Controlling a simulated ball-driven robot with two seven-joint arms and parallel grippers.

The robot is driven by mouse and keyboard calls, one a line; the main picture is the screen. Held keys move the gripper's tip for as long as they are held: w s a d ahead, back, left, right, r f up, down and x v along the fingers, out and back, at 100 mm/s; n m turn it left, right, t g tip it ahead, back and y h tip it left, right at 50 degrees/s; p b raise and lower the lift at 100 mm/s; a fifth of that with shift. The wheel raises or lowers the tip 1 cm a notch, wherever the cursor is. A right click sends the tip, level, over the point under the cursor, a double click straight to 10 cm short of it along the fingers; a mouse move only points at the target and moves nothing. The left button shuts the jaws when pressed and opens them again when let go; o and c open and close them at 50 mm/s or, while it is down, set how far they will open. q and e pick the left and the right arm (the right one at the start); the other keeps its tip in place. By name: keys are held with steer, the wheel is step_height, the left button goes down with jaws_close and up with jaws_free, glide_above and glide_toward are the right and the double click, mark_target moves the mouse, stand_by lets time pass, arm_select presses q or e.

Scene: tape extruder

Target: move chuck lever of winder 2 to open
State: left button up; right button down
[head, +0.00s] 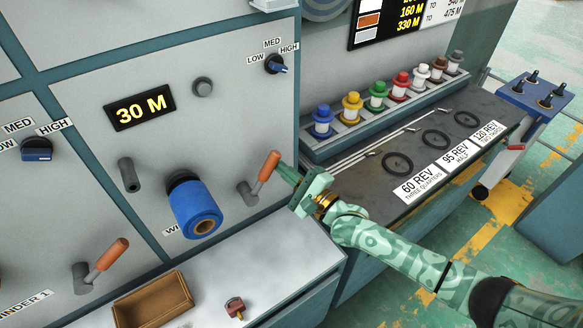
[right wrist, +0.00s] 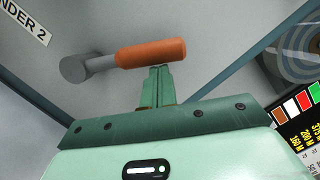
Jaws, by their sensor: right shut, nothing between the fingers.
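The chuck lever of winder 2 (head: 262,174) has an orange grip on a grey arm and pivot, on the grey panel right of the blue roll. In the head view its grip points up and to the right. My right gripper (head: 283,172) is shut and empty, its fingertips at the orange grip. In the right wrist view the lever (right wrist: 150,53) lies across the picture, and the shut fingertips (right wrist: 160,70) are just below the grip, touching or very near it. My left gripper is not in view.
The blue roll (head: 195,208) sits on the winder 2 spindle. Another orange lever (head: 108,258) is at the lower left, near the winder 1 label. A brown tray (head: 153,300) and a small red item (head: 235,307) are on the ledge below. Coloured spools (head: 352,103) stand on the right bench.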

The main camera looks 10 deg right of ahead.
mark_target(271, 164)
steer(key=a+r+n+p, duration=0.1)
steer(key=n+p, duration=0.1)
steer(key=s+a+r+n+g+p, duration=0.1)
steer(key=r+p, duration=0.1)
steer(key=shift+a+n, duration=0.2)
steer(key=shift+n, duration=0.2)
steer(key=shift+s+a+r+n+p, duration=0.15)
steer(key=shift+s+a+n+p, duration=0.2)
steer(key=shift+a+p, duration=0.3)
steer(key=shift+s+a+r+n+p, duration=0.1)
steer(key=shift+a+r+n+p, duration=0.05)
steer(key=shift+a+n+p, duration=0.4)
steer(key=shift+d, duration=0.1)
